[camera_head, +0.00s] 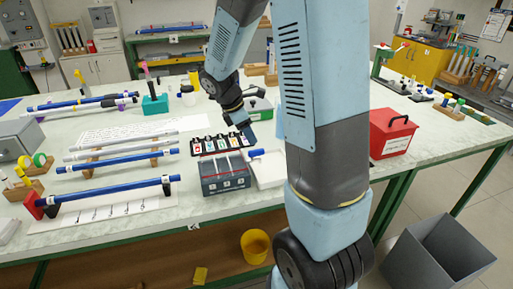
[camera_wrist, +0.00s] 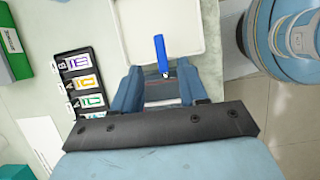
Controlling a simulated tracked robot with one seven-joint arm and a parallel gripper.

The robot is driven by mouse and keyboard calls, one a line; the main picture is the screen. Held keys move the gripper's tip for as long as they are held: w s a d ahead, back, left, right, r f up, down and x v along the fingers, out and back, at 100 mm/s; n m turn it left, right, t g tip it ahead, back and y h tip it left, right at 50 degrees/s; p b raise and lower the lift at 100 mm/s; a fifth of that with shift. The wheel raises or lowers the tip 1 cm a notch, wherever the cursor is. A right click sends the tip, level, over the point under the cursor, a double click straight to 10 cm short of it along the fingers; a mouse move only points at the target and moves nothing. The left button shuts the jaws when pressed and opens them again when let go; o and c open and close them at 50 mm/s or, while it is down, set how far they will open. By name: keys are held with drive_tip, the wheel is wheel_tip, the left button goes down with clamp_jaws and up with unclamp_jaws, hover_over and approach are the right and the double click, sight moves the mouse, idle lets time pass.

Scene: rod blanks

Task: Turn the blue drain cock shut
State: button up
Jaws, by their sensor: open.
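The blue drain cock (camera_head: 256,153) shows as a short blue bar at the edge of a shallow white tray (camera_head: 270,180). In the wrist view the blue bar (camera_wrist: 161,52) points away from me over the white tray (camera_wrist: 130,40), with its near end by a small metal piece. My gripper (camera_wrist: 168,84) is open, its two blue-grey fingers apart on either side of the line of the bar. The bar lies just beyond the fingertips, and I cannot tell whether they touch anything. In the head view my gripper (camera_head: 247,134) is partly hidden.
A grey box with labelled compartments (camera_head: 224,185) stands left of the white tray. A black rack of coloured cards (camera_head: 222,144) lies behind it. A green box (camera_head: 258,109) is behind my gripper. Blue rods (camera_head: 120,160) lie at left; a red case (camera_head: 390,140) stands at right.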

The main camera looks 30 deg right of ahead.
sight(256, 150)
drive_tip(key=x, duration=0.6)
drive_tip(key=shift+d+f, duration=0.1)
drive_tip(key=shift+f, duration=0.3)
clamp_jaws()
